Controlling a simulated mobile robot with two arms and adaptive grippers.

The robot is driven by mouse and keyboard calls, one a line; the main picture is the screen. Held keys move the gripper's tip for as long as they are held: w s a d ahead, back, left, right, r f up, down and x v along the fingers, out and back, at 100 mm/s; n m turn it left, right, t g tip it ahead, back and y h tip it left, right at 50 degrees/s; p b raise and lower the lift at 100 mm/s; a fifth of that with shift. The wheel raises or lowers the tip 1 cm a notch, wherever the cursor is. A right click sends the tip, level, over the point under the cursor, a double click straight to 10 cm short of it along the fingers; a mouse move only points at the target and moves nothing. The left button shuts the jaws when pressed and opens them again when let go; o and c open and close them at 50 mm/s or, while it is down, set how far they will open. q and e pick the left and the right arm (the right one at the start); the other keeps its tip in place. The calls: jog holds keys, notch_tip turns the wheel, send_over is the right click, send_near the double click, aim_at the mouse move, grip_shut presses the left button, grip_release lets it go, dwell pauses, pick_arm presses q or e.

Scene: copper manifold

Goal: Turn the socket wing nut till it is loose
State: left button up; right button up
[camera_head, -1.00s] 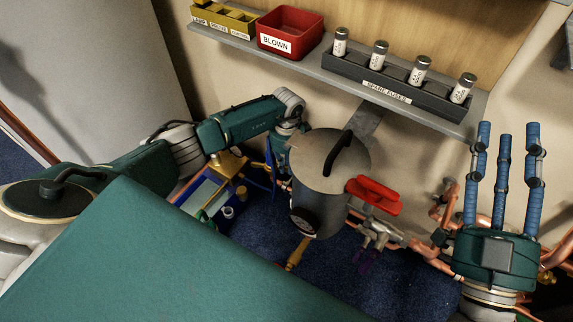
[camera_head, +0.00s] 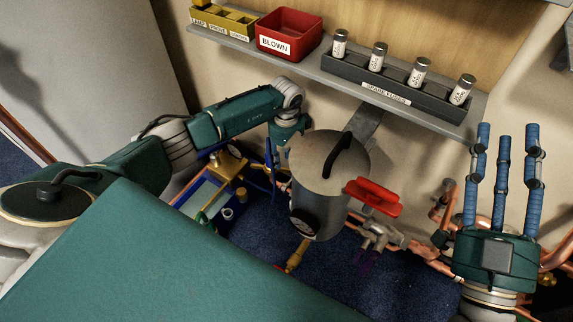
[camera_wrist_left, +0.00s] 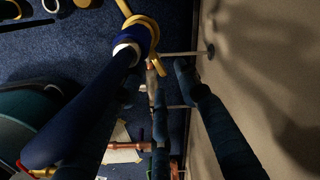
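A brass fitting with a ring and loop (camera_wrist_left: 143,32), possibly the wing nut, sits at the end of a thick dark blue hose (camera_wrist_left: 85,100) in the left wrist view. I cannot tell for sure that it is the socket wing nut. My left gripper (camera_wrist_left: 170,82) has its blue fingers apart, with nothing seen held between them; they are below and right of the fitting. In the head view the left gripper (camera_head: 280,160) points down behind the grey canister (camera_head: 318,195), its fingers partly hidden. My right gripper (camera_head: 504,145) is open and empty, fingers pointing up.
A shelf (camera_head: 305,66) above carries a red BLOWN bin (camera_head: 289,34), a yellow organiser (camera_head: 224,18) and a spare-fuse rack (camera_head: 386,93). A red lever (camera_head: 374,197) and copper pipes (camera_head: 440,258) lie right of the canister. A wall stands close to my left fingers.

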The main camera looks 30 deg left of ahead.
pick_arm(q)
notch_tip(320, 180, up, 4)
jog(key=shift+r, duration=0.1)
dwell(0.6)
